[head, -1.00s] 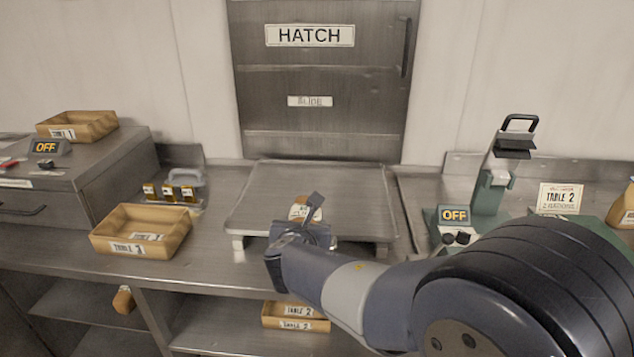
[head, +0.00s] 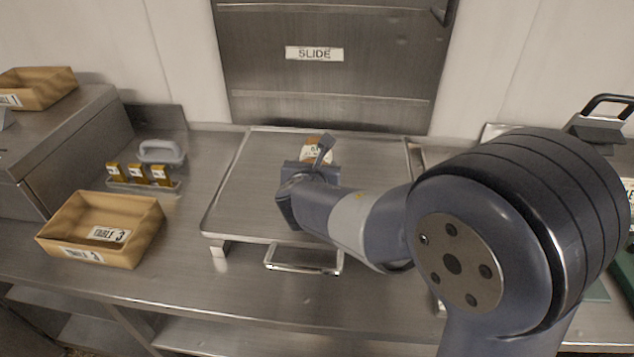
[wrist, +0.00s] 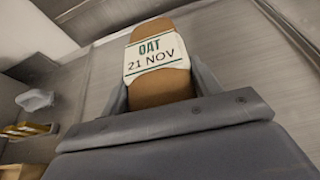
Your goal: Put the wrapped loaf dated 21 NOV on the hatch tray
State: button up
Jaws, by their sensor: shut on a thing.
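The wrapped loaf (wrist: 158,65) is brown with a white band reading "OAT 21 NOV" in the wrist view. In the head view the loaf (head: 316,150) shows beyond my gripper (head: 318,160), partly hidden by it. My gripper (wrist: 158,92) is shut on the loaf, with a finger on each side of it. The hatch tray (head: 240,190) is a raised metal tray in front of the hatch, with a handle at its front. The loaf is over the tray's right-middle part; I cannot tell whether it touches the surface.
The hatch door (head: 330,75), labelled "SLIDE", stands behind the tray. A cardboard tray marked "TABLE 3" (head: 145,205) is on the counter at left. A rack of small yellow-labelled items (head: 145,183) and a grey-handled tool (head: 162,152) lie behind it. The left part of the hatch tray is clear.

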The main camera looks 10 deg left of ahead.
jog(key=shift+f+b, duration=0.55)
jog(key=shift+f, duration=2.65)
jog(key=shift+f, duration=0.1)
jog(key=o, duration=1.1)
jog(key=shift+r, duration=0.2)
jog(key=v, duration=1.2)
jog(key=shift+f, duration=0.15)
